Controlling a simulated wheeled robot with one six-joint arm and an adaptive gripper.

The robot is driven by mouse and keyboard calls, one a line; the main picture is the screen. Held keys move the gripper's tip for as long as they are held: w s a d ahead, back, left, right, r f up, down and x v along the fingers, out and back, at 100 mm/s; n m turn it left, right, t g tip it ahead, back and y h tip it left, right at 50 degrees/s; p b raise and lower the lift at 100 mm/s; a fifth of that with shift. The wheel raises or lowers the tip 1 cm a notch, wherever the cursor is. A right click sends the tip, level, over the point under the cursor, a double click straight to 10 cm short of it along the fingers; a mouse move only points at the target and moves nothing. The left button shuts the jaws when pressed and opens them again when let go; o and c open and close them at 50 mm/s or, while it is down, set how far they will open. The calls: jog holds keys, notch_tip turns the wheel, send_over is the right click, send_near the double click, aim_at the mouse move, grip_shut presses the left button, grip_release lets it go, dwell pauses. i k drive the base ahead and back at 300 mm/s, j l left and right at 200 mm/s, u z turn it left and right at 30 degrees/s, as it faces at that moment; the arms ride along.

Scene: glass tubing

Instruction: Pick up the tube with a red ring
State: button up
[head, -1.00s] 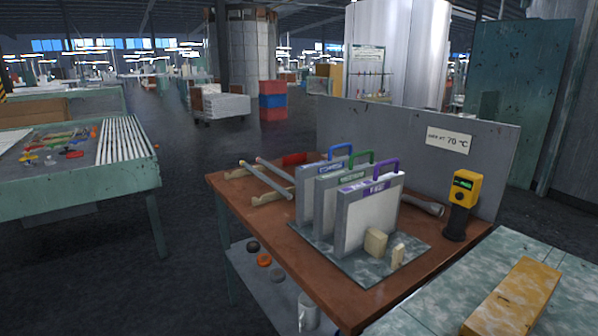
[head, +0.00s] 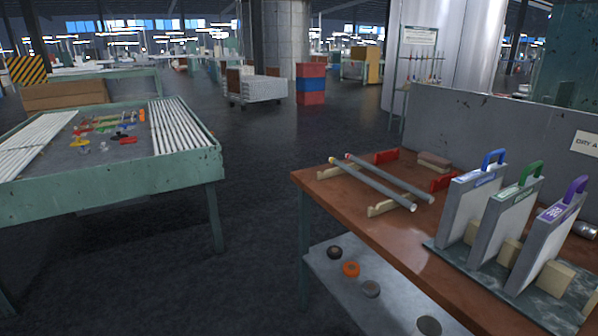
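Two long grey tubes lie side by side on wooden and red cradles on the brown table. The nearer tube (head: 372,184) has a yellowish far end. The farther tube (head: 390,179) has a far end that looks reddish, but it is too small to tell whether this is a red ring. More pale tubes (head: 181,128) lie in a row on the green bench at the left, with no red ring that I can make out. My gripper is not in view.
Three upright panels with blue, green and purple handles (head: 511,222) stand on the brown table (head: 388,232) at right. A grey partition (head: 480,127) rises behind. Open floor (head: 258,230) lies between the table and the green bench (head: 120,172).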

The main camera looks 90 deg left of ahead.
aim_at(421, 196)
jog(key=u, duration=2.5)
jog(key=z, duration=0.4)
jog(key=i+j+z, duration=0.35)
jog(key=j+z, duration=0.15)
jog(key=i+j+z, duration=0.1)
jog(key=j+z, duration=0.15)
jog(key=j, duration=0.2)
jog(key=i+j, duration=0.15)
jog(key=j, duration=0.3)
jog(key=i+j+z, duration=0.1)
jog(key=j, duration=0.4)
jog(key=i+j, duration=0.15)
jog(key=j, duration=0.3)
jog(key=i+j+z, duration=0.1)
jog(key=j, duration=0.4)
jog(key=i+j, duration=0.1)
jog(key=j, duration=0.35)
jog(key=i+j+z, duration=0.1)
jog(key=j, duration=0.4)
jog(key=i+j, duration=0.1)
jog(key=j, duration=0.4)
